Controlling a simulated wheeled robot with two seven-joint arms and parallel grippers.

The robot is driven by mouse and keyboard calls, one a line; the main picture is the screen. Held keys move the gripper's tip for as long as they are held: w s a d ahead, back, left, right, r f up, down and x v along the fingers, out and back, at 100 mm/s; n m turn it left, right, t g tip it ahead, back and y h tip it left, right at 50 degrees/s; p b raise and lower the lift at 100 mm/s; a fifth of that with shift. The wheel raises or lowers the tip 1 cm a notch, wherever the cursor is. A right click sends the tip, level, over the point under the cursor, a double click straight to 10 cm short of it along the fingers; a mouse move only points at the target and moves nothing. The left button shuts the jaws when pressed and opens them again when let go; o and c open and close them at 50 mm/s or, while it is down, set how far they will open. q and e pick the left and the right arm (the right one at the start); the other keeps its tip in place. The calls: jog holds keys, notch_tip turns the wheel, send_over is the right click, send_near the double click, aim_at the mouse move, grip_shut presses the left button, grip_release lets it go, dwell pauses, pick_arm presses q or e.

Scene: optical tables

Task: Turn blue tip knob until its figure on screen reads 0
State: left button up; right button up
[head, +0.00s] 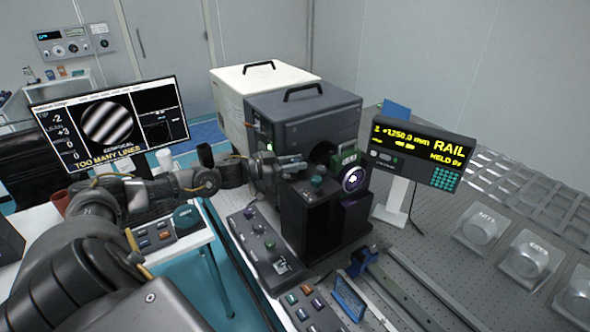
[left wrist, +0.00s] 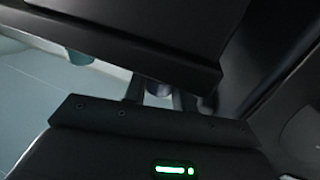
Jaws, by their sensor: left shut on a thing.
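The screen (head: 109,122) at the left shows striped fringes, with the TIP figure at -2, LEAN at +3 and the words TOO MANY LINES. My left gripper (head: 292,165) reaches in from the left to the upper side of the dark mount (head: 310,215). It is shut on a small knob there, which appears to be the blue tip knob (left wrist: 158,88); the fingers and the dark housing hide most of it. A teal knob (head: 317,181) shows just right of the fingers. My right gripper is not in view.
A dark grey box (head: 305,120) and a white box (head: 262,82) stand behind the mount. A purple-ringed lens (head: 353,179) sits to its right, beside the RAIL readout (head: 423,146). A control box (head: 262,245) and rails (head: 400,285) lie in front.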

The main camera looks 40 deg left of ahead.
pick_arm(q)
jog(key=shift+m+g+h+b, duration=0.4)
jog(key=shift+m+h, duration=0.1)
jog(key=shift+h, duration=0.1)
jog(key=o, duration=1)
jog(key=shift+c, duration=0.2)
jog(key=shift+s+a+f+b, duration=0.2)
jog(key=shift+s+a+b, duration=0.1)
jog(key=shift+s+a, duration=0.1)
jog(key=b+v, duration=0.1)
jog(key=v, duration=0.8)
jog(key=shift+s+a+r, duration=0.2)
jog(key=shift+s+a, duration=0.05)
